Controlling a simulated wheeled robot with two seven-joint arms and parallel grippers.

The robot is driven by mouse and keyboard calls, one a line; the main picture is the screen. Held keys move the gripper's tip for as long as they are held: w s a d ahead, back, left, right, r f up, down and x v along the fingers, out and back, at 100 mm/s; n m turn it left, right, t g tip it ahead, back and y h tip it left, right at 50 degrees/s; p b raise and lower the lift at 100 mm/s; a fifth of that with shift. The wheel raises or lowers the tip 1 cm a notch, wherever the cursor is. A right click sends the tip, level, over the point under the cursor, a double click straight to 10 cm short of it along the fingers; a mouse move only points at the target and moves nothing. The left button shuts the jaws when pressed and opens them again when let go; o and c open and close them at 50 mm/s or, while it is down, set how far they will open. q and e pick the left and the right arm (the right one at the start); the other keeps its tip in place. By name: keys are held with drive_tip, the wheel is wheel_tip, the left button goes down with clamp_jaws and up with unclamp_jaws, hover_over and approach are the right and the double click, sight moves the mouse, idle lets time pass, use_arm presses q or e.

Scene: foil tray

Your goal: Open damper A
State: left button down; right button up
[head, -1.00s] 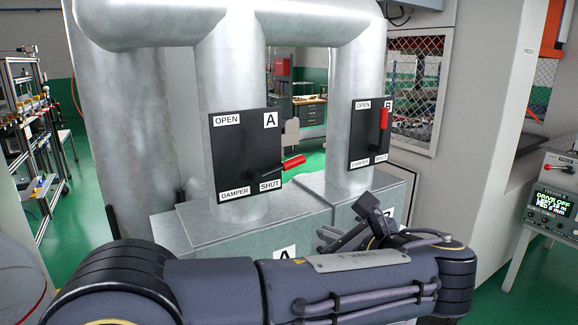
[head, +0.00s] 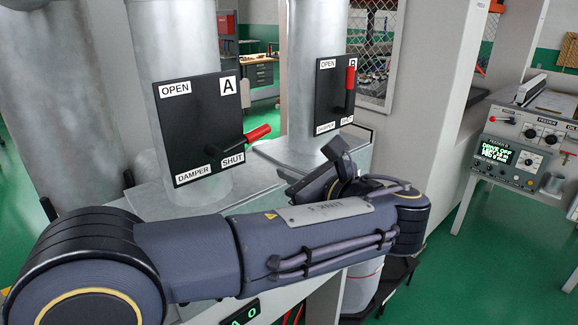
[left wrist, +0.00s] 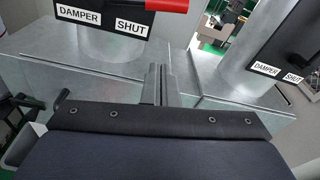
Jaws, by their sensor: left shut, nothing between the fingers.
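Damper A's black panel (head: 203,112) is on the left metal duct, with OPEN at its top left and SHUT at its lower right. Its red-handled lever (head: 257,132) points right and slightly up, just above the SHUT label. The red handle also shows at the top of the left wrist view (left wrist: 167,5). My left gripper (head: 318,172) is below and right of the lever, apart from it. In the left wrist view its fingers (left wrist: 160,76) are together and empty, below the handle. My right gripper is in neither view.
Damper B's panel (head: 325,100) is on the right duct, with its red lever (head: 350,78) upright. Grey metal boxes (head: 160,200) under the ducts lie close to my left arm. A control console (head: 525,135) stands at the right. Green floor is open in front of it.

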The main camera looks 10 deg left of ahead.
sight(260, 134)
use_arm(q)
drive_tip(key=w+a+r+p, duration=0.2)
drive_tip(key=w+a, duration=0.1)
drive_tip(key=a, duration=0.2)
drive_tip(key=shift+w+a+r, duration=0.3)
drive_tip(key=shift+a+r, duration=0.05)
drive_tip(key=shift+r, duration=0.05)
drive_tip(key=shift+r+n, duration=0.4)
drive_tip(key=shift+n, duration=0.1)
drive_tip(key=shift+s+r+n+t, duration=0.1)
drive_tip(key=shift+r+n+t, duration=0.2)
drive_tip(key=shift+r+n, duration=0.7)
drive_tip(key=r+n+b, duration=0.1)
drive_tip(key=n, duration=0.1)
drive_tip(key=s+a+r+n+b, duration=0.1)
drive_tip(key=n, duration=0.1)
drive_tip(key=s+a+r+n+t+b, duration=0.1)
drive_tip(key=r+n+b, duration=0.1)
drive_tip(key=shift+s+n, duration=0.15)
drive_tip(key=shift+n, duration=0.25)
drive_tip(key=shift+s+a+r+n+t+b, duration=0.15)
drive_tip(key=shift+s+a+r+n+b, duration=0.25)
drive_tip(key=shift+n+b, duration=0.4)
drive_tip(key=shift+s+a+r+n+t+b, duration=0.1)
drive_tip(key=shift+s+a+r+n+b, duration=0.2)
drive_tip(key=shift+s+n+b, duration=0.4)
drive_tip(key=shift+s+a+r+n+t+b, duration=0.15)
drive_tip(key=shift+s+a+r+n+b, duration=0.2)
drive_tip(key=shift+n+b, duration=0.6)
drive_tip(key=shift+w, duration=0.1)
